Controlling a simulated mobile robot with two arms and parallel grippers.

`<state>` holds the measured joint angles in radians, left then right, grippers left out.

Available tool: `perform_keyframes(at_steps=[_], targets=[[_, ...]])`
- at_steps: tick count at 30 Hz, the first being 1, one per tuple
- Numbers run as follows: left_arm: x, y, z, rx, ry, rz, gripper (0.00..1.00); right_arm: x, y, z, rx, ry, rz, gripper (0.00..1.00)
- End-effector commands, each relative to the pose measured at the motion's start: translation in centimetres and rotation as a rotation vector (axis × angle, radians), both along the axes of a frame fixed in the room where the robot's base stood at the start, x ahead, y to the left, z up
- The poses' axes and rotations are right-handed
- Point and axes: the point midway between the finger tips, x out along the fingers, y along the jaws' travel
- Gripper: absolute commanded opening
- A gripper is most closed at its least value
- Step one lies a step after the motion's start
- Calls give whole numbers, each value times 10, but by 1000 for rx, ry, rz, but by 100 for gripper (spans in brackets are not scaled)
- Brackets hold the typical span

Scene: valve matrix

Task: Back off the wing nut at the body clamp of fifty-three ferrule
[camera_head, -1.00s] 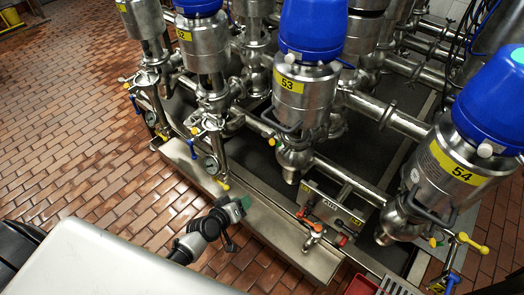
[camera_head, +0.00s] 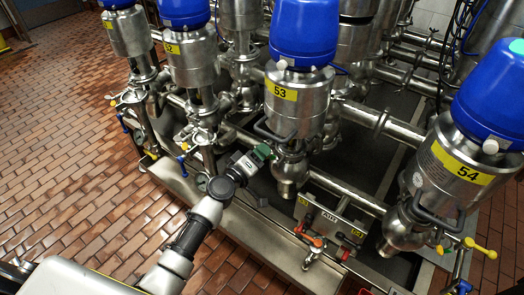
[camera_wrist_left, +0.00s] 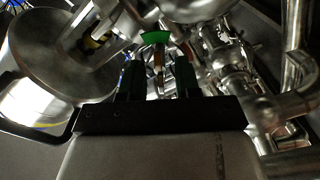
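Valve 53, with its blue cap and yellow "53" label (camera_head: 281,91), stands upright in the middle of the head view. Its lower body (camera_head: 290,168) and clamp area are beside my left gripper (camera_head: 264,153), which comes from the lower left. The wing nut is too small to make out there. In the left wrist view my left gripper (camera_wrist_left: 158,82) has its two dark fingers apart. A bright green piece (camera_wrist_left: 155,38), possibly the wing nut, shows beyond and between the fingertips, above a brownish metal part. I cannot tell whether anything touches it. My right gripper is not in view.
Valve 54 (camera_head: 462,168) stands at the right, and valve 52 (camera_head: 190,60) at the left. Steel pipes (camera_head: 375,122) run behind. The tiled floor (camera_head: 60,160) at left is open.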

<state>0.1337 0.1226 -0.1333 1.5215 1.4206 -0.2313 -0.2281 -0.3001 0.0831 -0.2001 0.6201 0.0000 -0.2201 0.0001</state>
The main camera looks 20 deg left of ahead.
Motion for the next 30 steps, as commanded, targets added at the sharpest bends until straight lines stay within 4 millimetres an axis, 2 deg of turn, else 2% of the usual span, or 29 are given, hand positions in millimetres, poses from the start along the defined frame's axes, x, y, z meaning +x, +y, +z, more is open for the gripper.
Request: perform_keyframes(at_steps=[4,12,14,19,30], targets=[[9,-4,0,-2,0,-1,33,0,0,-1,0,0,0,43],[11,-4,0,-1,1,-1,33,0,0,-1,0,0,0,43],[11,-4,0,-1,1,-1,26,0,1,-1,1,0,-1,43],[11,-4,0,-1,1,-1,0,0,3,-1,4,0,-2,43],[10,-4,0,-37,14,0,0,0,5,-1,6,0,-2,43]])
